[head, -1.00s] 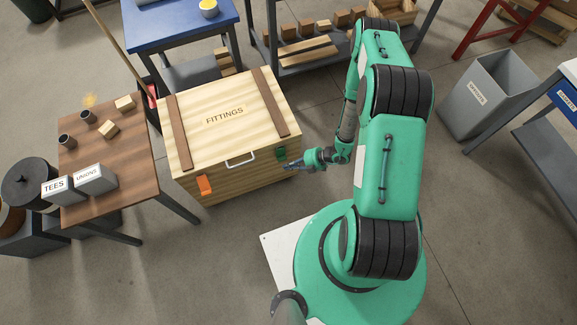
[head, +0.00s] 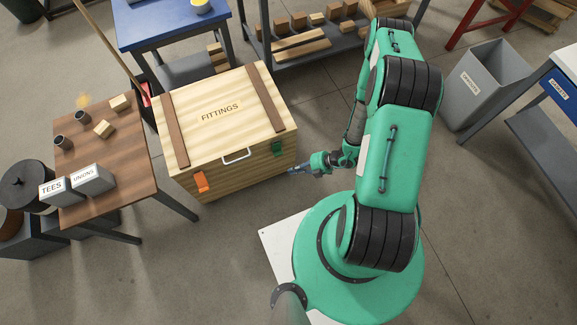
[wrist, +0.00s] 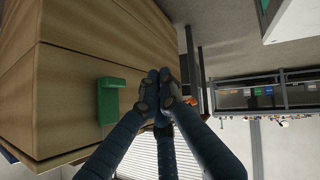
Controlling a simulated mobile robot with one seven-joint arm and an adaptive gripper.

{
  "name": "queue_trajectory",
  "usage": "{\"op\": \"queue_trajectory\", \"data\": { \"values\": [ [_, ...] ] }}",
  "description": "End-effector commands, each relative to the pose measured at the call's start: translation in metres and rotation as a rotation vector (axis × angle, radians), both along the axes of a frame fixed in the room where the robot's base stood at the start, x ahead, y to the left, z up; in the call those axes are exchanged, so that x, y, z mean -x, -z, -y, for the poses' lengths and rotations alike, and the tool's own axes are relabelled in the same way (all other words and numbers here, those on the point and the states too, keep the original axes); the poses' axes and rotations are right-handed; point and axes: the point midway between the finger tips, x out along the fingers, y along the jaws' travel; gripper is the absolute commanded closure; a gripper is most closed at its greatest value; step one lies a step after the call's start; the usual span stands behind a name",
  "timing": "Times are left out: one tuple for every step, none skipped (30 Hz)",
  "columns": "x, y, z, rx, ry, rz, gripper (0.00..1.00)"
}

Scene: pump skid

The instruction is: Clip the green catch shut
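The wooden FITTINGS crate (head: 245,92) stands on the floor with its lid down. The green catch (head: 277,148) is on its front face near the right end. It also shows in the wrist view (wrist: 111,97) as a green block with a part sticking out; I cannot tell if it is latched. My gripper (head: 291,171) is just right of and below the catch, apart from it. In the wrist view its fingertips (wrist: 159,80) are together with nothing between them, to the right of the catch.
An orange catch (head: 201,182) and a pale handle (head: 238,157) are on the crate's front. A wooden table (head: 110,150) with small boxes stands at the left. A grey bin (head: 488,85) stands at the right. Floor in front of the crate is clear.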

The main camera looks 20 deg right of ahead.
Motion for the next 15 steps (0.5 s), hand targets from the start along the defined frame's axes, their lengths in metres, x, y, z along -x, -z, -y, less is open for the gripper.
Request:
{"op": "queue_trajectory", "data": {
  "values": [
    [0.004,-0.001,0.005,0.0,0.002,0.001,1.0],
    [0.006,-0.001,0.007,0.0,0.002,0.001,1.0],
    [0.009,-0.001,0.011,0.0,0.003,0.0,1.0],
    [0.012,-0.001,0.013,0.0,0.002,0.0,1.0],
    [0.014,-0.001,0.015,0.0,0.002,0.0,1.0],
    [0.017,-0.001,0.019,0.001,0.002,0.0,1.0],
    [0.02,-0.001,0.021,0.001,0.003,-0.001,1.0],
    [0.022,-0.001,0.023,0.0,0.002,0.0,1.0],
    [0.025,-0.001,0.026,0.0,0.002,0.001,1.0],
    [0.027,-0.001,0.029,0.001,0.003,0.001,1.0],
    [0.029,-0.001,0.031,0.001,0.003,0.001,1.0],
    [0.032,-0.001,0.034,0.0,0.002,0.001,1.0],
    [0.034,-0.001,0.036,0.0,0.002,0.001,1.0],
    [0.036,-0.001,0.038,0.0,0.002,0.001,1.0],
    [0.038,-0.001,0.04,0.001,0.002,0.0,1.0]
  ]
}}
